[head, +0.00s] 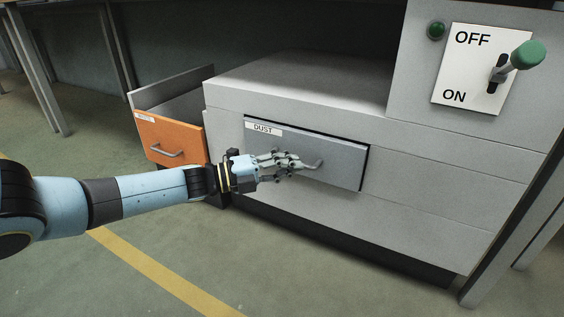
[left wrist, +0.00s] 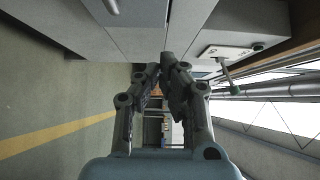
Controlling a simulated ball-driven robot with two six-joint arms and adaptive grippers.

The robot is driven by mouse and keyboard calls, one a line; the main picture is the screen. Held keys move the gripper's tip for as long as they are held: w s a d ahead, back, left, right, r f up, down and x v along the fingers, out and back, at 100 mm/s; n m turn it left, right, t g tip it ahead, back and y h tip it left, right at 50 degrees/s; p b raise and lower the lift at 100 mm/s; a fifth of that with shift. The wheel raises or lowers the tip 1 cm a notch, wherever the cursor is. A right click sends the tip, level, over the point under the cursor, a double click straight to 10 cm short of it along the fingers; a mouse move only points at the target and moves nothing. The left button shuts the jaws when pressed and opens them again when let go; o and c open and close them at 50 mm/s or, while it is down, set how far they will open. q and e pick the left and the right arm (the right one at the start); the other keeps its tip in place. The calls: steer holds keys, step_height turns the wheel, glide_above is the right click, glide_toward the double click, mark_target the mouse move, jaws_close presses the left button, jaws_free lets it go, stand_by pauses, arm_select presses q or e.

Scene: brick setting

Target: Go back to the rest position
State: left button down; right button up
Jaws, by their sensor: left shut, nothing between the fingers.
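My left gripper (head: 305,164) is shut and empty in the head view. It is in front of the grey drawer labelled DUST (head: 345,173), by the drawer's handle (head: 318,163); I cannot tell whether it touches the handle. The DUST drawer looks nearly flush in its dark-edged opening. In the left wrist view the fingers (left wrist: 167,72) come together at their tips with nothing between them. My right gripper is not in view.
An orange drawer (head: 168,142) stands pulled out on the left. A lever with a green knob (head: 527,54) on a white OFF/ON plate (head: 464,83) and a green lamp (head: 436,30) are at upper right. The floor in front (head: 300,260) is clear, with a yellow line (head: 150,268).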

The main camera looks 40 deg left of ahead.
arm_select(q)
steer(key=shift+v, duration=0.85)
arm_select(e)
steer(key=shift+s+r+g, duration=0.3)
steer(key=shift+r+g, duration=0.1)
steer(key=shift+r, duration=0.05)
